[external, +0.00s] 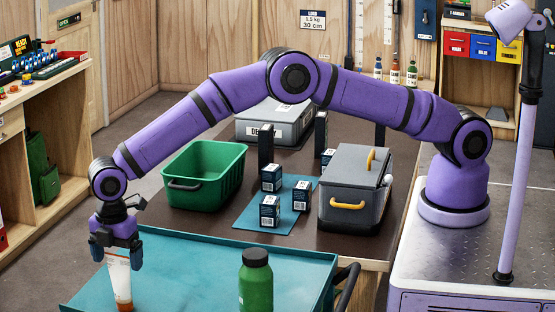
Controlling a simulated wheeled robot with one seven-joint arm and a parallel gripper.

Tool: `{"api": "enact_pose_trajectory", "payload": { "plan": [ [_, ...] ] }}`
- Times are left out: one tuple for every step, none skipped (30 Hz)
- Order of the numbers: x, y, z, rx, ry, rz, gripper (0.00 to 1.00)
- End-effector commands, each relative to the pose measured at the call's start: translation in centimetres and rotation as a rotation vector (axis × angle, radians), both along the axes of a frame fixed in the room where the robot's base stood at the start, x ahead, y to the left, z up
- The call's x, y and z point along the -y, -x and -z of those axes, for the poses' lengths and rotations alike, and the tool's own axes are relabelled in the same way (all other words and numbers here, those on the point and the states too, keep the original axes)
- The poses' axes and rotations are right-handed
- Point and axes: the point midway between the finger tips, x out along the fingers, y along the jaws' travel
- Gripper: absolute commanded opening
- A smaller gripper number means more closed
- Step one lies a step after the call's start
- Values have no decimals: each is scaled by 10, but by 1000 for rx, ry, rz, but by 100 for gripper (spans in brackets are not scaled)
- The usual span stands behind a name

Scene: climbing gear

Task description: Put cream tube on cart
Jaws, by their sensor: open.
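The cream tube (120,281) is white with orange marks and an orange cap at its lower end. It is nearly upright, cap down, slightly tilted, over the left part of the teal cart (200,262); its base appears to rest on the cart top. My gripper (116,250) points down at the upper end of the tube, with its open fingers around or just in front of it. The fingers hide the tube's top edge. I cannot tell whether a finger touches it.
A green bottle (256,282) with a black cap stands on the cart, right of the tube. Behind is a brown table (300,240) with a green crate (203,172), small dark boxes (270,211) on a blue mat, and a grey toolbox (352,190). The cart top between tube and bottle is clear.

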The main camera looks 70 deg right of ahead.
Motion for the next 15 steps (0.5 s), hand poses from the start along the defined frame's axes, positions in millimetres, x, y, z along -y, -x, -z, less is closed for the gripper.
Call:
{"api": "enact_pose_trajectory", "payload": {
  "plan": [
    [0, 0, -10, 3, -2, 0, 90],
    [0, 0, -16, 3, -2, 0, 90],
    [0, 0, -24, 3, -2, 0, 90],
    [0, -1, -31, 3, -2, 0, 90],
    [0, -1, -37, 3, -2, 0, 90],
    [0, 0, -45, 3, -2, 0, 90],
    [0, 0, -51, 3, -2, 0, 90],
    [0, -1, -57, 3, -2, 0, 90],
    [0, 0, -64, 2, -1, 0, 90],
    [0, 0, -69, 2, -1, 0, 90],
    [0, 0, -74, 2, -1, 0, 90],
    [0, 0, -80, 2, -1, 0, 90],
    [0, 0, -85, 2, -1, 0, 90],
    [0, 0, -88, 1, -1, 0, 90],
    [0, 0, -93, 2, -1, 0, 90]
  ]
}}
